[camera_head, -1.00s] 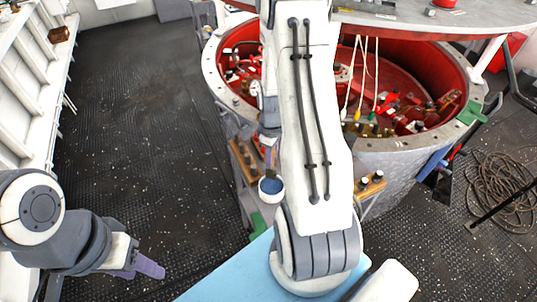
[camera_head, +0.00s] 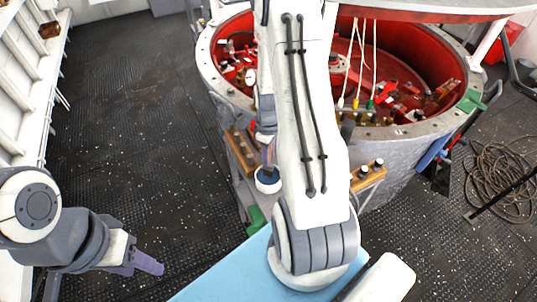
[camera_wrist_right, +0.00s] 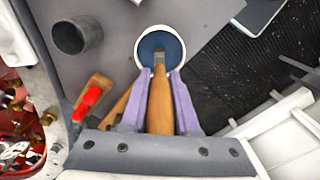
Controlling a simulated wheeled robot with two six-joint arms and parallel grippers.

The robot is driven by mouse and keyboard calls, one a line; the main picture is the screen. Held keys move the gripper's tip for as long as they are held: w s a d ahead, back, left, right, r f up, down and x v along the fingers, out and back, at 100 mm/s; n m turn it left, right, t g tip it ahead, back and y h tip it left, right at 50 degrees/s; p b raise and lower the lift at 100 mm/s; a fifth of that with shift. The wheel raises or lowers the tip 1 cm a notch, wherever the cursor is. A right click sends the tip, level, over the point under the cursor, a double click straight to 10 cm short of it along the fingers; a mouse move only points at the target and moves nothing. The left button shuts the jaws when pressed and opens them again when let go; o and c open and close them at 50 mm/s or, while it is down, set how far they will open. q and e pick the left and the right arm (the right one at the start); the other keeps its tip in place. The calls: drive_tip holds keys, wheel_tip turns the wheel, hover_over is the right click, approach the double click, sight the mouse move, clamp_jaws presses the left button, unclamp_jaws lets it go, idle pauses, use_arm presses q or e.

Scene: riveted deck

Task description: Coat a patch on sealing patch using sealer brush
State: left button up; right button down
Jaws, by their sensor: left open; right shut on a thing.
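My right gripper (camera_wrist_right: 160,76) is shut on the wooden handle of the sealer brush (camera_wrist_right: 161,108). The brush's tip lies over or in the dark blue inside of a white-rimmed cup (camera_wrist_right: 138,43); I cannot tell how deep. In the head view the cup (camera_head: 268,187) stands in front of the big drum, with the brush end just above it, and my right arm hides much of that area. My left gripper (camera_head: 149,263) is open and empty at the lower left, away from the cup. I cannot make out the sealing patch.
A large round drum (camera_head: 400,150) with a red inside and hanging cables stands at the back. Wooden racks (camera_head: 240,148) (camera_head: 367,175) flank the cup. A grey cylinder (camera_wrist_right: 72,38) stands beside the cup. Coiled rope (camera_head: 500,185) lies at right. The dark floor at left is clear.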

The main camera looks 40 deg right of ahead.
drive_tip(key=shift+f+b, duration=0.4)
drive_tip(key=shift+f, duration=0.2)
idle(1.4)
wheel_tip(320, 180, up, 7)
drive_tip(key=p, duration=0.6)
idle(0.9)
drive_tip(key=w+a+f+m+b, duration=0.1)
drive_tip(key=a+f+m+b, duration=0.1)
drive_tip(key=a+f+b, duration=0.3)
drive_tip(key=w+a+f+m+b, duration=0.1)
drive_tip(key=a+f+b, duration=0.4)
drive_tip(key=a, duration=0.7)
drive_tip(key=shift+w+f+m, duration=0.3)
drive_tip(key=shift+f+m, duration=0.25)
drive_tip(key=shift+m, duration=0.25)
drive_tip(key=shift+a, duration=0.2)
